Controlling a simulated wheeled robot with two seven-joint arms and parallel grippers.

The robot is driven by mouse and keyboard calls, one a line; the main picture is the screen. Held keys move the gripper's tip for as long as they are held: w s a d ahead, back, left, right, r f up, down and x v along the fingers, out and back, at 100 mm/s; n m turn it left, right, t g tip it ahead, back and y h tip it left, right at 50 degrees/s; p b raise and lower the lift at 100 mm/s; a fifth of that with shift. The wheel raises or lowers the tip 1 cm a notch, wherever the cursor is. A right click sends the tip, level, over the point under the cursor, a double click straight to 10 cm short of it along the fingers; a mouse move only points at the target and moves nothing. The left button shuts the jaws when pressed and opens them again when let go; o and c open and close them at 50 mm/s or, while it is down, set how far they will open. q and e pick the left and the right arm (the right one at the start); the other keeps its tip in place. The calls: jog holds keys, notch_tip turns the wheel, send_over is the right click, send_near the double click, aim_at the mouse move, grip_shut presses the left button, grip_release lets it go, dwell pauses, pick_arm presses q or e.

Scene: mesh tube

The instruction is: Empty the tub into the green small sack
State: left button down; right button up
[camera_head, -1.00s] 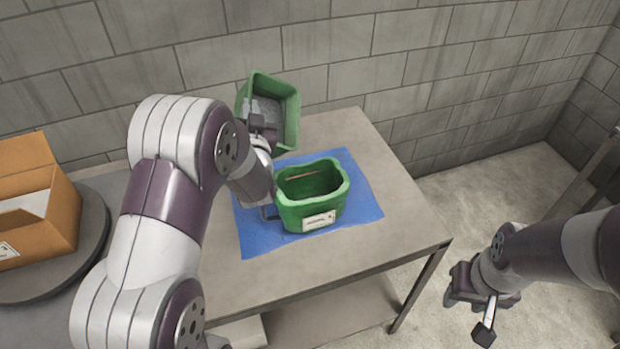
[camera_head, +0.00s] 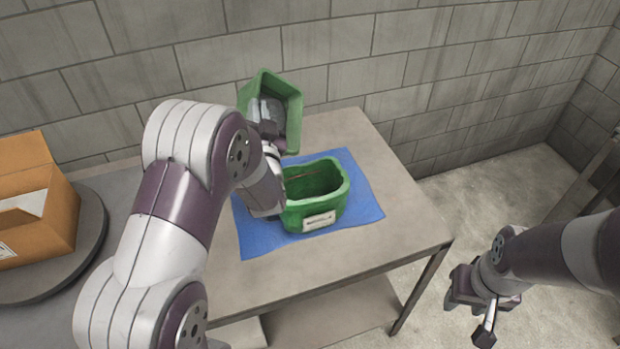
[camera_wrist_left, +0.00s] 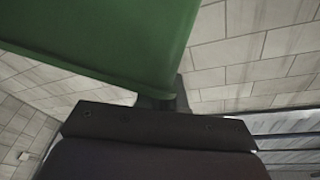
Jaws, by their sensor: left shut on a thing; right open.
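The green tub (camera_head: 294,108) is held up in the air behind and above the sack, tilted so that its open side faces me. Some grey contents show inside it. My left gripper (camera_head: 268,128) is shut on the tub; its fingertips are partly hidden. In the left wrist view the tub's green wall (camera_wrist_left: 110,40) fills the upper left. The green small sack (camera_head: 322,208) stands upright and open on the table, with a white label on its front. A thin reddish thing shows inside it. My right gripper (camera_head: 472,300) is open and empty, right of the table.
The sack stands on a blue mat (camera_head: 365,200) on a grey table (camera_head: 400,232). An open cardboard box (camera_head: 35,200) sits on a round grey stand (camera_head: 90,235) at the left. A block wall (camera_head: 420,80) rises behind. The table's right side is clear.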

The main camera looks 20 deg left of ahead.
pick_arm(q)
jog(key=shift+d+m, duration=0.25)
jog(key=shift+m, duration=0.05)
jog(key=d+m+t, duration=0.1)
jog(key=m, duration=0.1)
jog(key=d+r+m+t, duration=0.1)
jog(key=d+m, duration=0.1)
jog(key=m, duration=0.1)
jog(key=d+m+t+b, duration=0.1)
jog(key=d+m, duration=0.1)
jog(key=m, duration=0.1)
jog(key=shift+s+r+h, duration=0.3)
jog(key=shift+s+h, duration=0.1)
dwell(1.2)
jog(key=shift+w+a+f+n, duration=0.1)
jog(key=shift+a+n, duration=0.3)
jog(key=shift+a, duration=0.2)
